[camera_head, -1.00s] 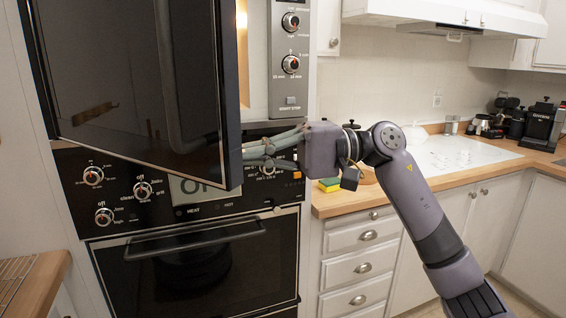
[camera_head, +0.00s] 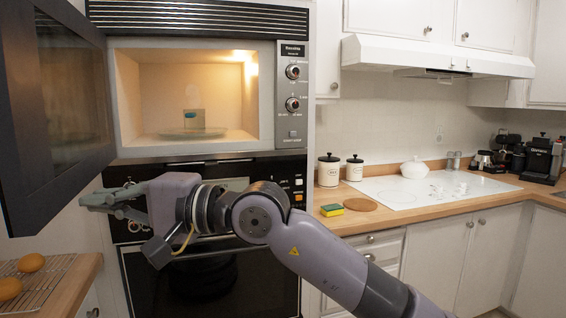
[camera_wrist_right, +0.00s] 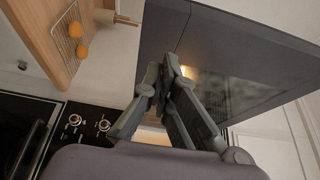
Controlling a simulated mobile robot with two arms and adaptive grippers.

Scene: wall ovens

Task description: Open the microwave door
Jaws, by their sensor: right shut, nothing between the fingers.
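The microwave (camera_head: 292,80) is built into the wall above the oven. Its dark door (camera_head: 55,110) stands wide open, swung out to the left. The lit cavity (camera_head: 150,90) shows, with a glass plate and a small clear item with a blue spot inside. My right gripper (camera_head: 100,198) is shut and empty, just below the door's lower edge and in front of the oven panel. In the right wrist view its fingers (camera_wrist_right: 165,85) meet, with the door (camera_wrist_right: 240,65) beyond them. I cannot tell whether they touch it. My left gripper is not in view.
The oven (camera_head: 210,280) with its knobs and handle is right behind my right arm. A wooden counter (camera_head: 65,285) with a rack and round orange-brown items is at the lower left. A sponge (camera_head: 332,210) and canisters (camera_head: 328,170) stand on the right counter.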

